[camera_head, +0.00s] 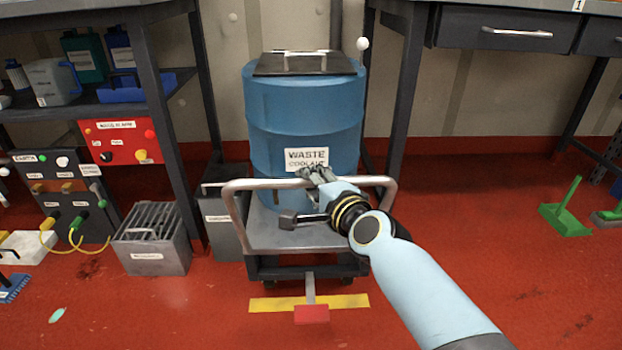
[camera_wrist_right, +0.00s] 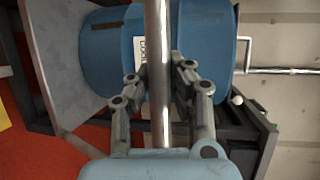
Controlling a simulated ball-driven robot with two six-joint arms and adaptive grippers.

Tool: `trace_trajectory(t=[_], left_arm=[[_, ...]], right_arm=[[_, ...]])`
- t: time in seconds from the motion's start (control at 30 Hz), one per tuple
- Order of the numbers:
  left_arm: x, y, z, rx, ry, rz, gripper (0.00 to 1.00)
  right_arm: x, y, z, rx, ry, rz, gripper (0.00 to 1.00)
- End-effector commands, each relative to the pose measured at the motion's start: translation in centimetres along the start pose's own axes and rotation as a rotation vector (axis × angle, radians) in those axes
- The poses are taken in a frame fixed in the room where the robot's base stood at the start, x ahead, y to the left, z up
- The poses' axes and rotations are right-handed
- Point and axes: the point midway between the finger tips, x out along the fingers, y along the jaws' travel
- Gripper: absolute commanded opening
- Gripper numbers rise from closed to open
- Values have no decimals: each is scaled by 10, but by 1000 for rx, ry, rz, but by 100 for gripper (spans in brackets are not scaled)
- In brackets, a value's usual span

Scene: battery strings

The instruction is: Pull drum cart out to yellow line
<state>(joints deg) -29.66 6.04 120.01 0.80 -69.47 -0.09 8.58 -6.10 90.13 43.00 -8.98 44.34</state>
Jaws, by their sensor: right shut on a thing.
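The drum cart (camera_head: 285,240) is a low grey platform with a bent tube handle (camera_head: 240,187) across its front. A blue drum (camera_head: 300,120) labelled "WASTE COOLANT" stands on it. The yellow line (camera_head: 345,301) lies on the red floor just in front of the cart. A red pedal (camera_head: 312,314) on a short stem sticks out over the line. My right gripper (camera_head: 318,175) is shut on the handle bar; in the right wrist view the bar (camera_wrist_right: 158,60) runs between its fingers (camera_wrist_right: 160,90). My left gripper is not in view.
A grey slotted bin (camera_head: 151,240) and test boxes stand on the left under a shelf. A dark bench with drawers (camera_head: 500,30) is at the right. A green dustpan (camera_head: 565,215) lies on the right floor. The floor in front of the cart is clear.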

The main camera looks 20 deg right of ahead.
Motion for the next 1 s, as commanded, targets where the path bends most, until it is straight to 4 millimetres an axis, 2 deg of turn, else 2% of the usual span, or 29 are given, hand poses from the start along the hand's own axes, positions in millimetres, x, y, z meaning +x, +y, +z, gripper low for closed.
trace_trajectory(t=[0.3, 0.33, 0.53, 0.83, 1.0], left_arm=[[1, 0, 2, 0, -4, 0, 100], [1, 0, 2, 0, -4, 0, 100], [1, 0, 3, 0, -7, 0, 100], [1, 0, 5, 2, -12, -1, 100], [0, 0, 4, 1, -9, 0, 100]], right_arm=[[-1, 3, 0, -4, 0, 5, 0], [-1, 3, 0, -3, 0, 5, 18], [0, 2, 0, -2, 0, 3, 44], [-2, 1, 0, 0, 0, 1, 44], [-25, 1, 0, 1, 1, 2, 44]])
